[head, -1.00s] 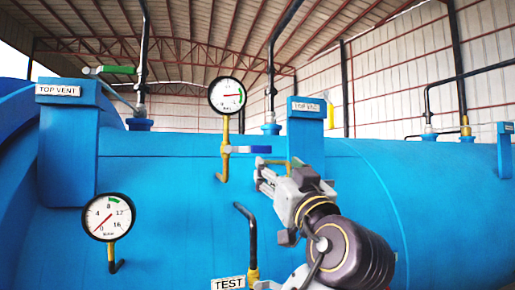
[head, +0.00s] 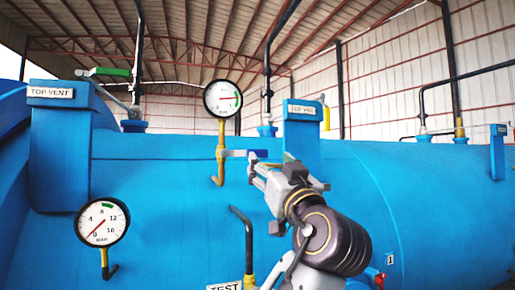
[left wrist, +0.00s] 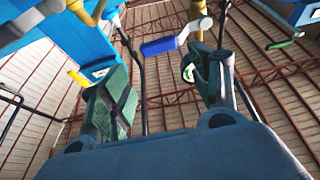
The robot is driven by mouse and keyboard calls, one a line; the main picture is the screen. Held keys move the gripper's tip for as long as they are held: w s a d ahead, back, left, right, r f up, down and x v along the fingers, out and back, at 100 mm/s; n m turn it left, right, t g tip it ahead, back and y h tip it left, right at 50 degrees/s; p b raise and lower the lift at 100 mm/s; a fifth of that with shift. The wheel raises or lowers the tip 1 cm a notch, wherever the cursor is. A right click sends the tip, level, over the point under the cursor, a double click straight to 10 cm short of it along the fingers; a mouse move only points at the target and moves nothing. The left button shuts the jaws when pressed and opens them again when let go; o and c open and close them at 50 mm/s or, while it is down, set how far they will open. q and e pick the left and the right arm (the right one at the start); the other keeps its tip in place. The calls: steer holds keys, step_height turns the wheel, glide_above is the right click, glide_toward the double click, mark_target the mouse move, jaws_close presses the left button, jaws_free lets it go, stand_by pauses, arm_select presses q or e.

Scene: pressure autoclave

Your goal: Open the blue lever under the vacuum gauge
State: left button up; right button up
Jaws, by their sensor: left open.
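The vacuum gauge (head: 222,98) is a round white dial on a yellow pipe. Just under it the blue lever (head: 256,153) points right from the pipe, roughly level. My left gripper (head: 258,168) is open, with its tips just below the lever's free end in the head view. In the left wrist view the blue lever (left wrist: 158,47) shows beyond the gap between the open fingers (left wrist: 168,78), with nothing held. Whether a finger touches the lever cannot be told. My right gripper is not in view.
A blue TOP VAC post (head: 303,135) stands just right of the lever. A pressure gauge (head: 102,222) and a black bent pipe (head: 246,240) with a TEST label are lower down. A green lever (head: 108,72) is at upper left. The curved blue vessel (head: 160,190) lies behind.

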mark_target(258, 151)
arm_select(q)
steer(key=shift+p+x, duration=1.75)
steer(key=shift+x, duration=3.75)
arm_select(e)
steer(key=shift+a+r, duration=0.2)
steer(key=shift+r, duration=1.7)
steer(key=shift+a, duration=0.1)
arm_select(q)
steer(key=c, duration=1.2)
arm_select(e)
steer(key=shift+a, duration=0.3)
